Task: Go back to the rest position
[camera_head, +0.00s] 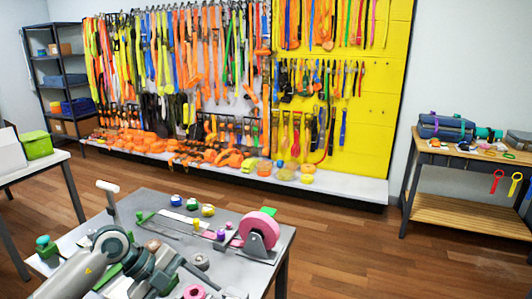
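My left arm comes in from the lower left, over the near grey table (265,240). Its grey and dark end, where my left gripper (172,272) seems to be, is low over the table's front part. The fingers are small and mixed with clutter, so I cannot tell if they are open or shut. My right gripper is not in view.
The table holds a pink roll on a stand (259,230), small coloured rolls (208,210) and a pink ring (194,291). A strap wall (200,80) stands behind. A wooden bench (460,152) is at right. The floor (345,235) between is clear.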

